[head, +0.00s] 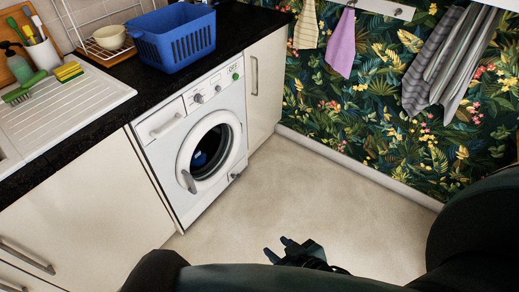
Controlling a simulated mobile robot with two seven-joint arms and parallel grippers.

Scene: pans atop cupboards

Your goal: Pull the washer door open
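The white washer (185,125) stands under the dark counter in the left half of the head view. Its round door (231,150) has a white rim and dark glass, with something blue showing inside. The door looks shut against the front. Its grey handle (188,182) is on the left side of the rim. My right gripper (275,247) is at the bottom middle, over the floor and well apart from the door. Its two dark fingers are spread, with nothing between them. My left gripper is not in view.
Cream cupboards (85,205) flank the washer. A blue basket (175,38), a wire rack with a bowl (110,37) and a white sink drainer (60,110) are on the counter. Cloths (341,42) hang on the patterned wall. The floor (330,200) before the washer is clear.

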